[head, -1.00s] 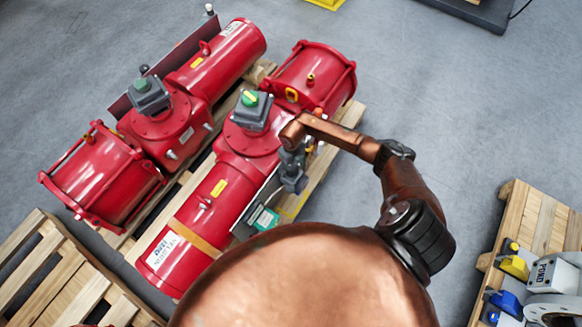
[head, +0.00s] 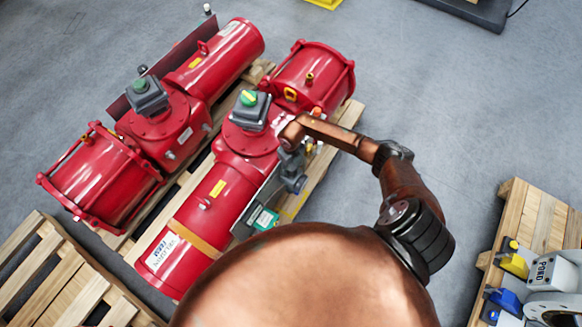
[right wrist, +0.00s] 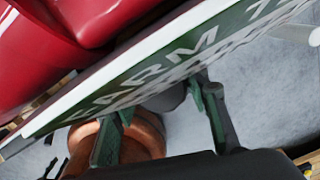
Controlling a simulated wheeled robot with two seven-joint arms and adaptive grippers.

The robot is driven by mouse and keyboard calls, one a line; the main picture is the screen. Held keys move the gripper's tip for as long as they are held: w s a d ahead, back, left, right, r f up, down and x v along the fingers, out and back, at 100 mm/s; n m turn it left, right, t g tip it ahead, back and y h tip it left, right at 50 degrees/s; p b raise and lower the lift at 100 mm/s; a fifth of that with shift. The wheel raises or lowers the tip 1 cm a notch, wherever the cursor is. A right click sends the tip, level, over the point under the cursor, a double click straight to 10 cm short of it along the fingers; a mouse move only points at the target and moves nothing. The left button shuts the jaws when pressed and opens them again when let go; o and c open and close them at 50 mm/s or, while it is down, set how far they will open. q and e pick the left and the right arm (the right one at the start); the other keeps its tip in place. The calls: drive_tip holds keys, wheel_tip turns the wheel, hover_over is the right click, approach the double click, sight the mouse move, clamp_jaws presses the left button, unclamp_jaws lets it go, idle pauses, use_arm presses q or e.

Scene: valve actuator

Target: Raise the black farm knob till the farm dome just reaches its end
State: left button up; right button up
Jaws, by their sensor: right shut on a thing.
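The farm dome, a small green and yellow indicator (head: 249,98), sits on a grey box on top of the nearer red actuator (head: 222,190). In the right wrist view a green sign (right wrist: 190,50) with white letters reading FARM crosses the picture. My right gripper (head: 293,170) is low at the right side of this actuator, beside its control panel. Its two fingers (right wrist: 162,118) show in the right wrist view below the sign, shut on a dark rounded part (right wrist: 168,98) that looks like the black farm knob. The knob is mostly hidden. My left gripper is out of view.
A second red actuator (head: 160,130) with its own dark-topped box stands to the left. A small panel with a green face (head: 264,219) is close below my right gripper. Wooden pallets lie under the actuators and at lower left and right (head: 537,215).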

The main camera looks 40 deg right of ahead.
drive_tip(key=shift+r+m+p, duration=0.2)
drive_tip(key=shift+m+p, duration=0.1)
drive_tip(key=shift+p, duration=0.05)
drive_tip(key=shift+f+m, duration=0.1)
drive_tip(key=shift+m, duration=0.3)
drive_tip(key=o, duration=1.2)
drive_tip(key=shift+c, duration=0.2)
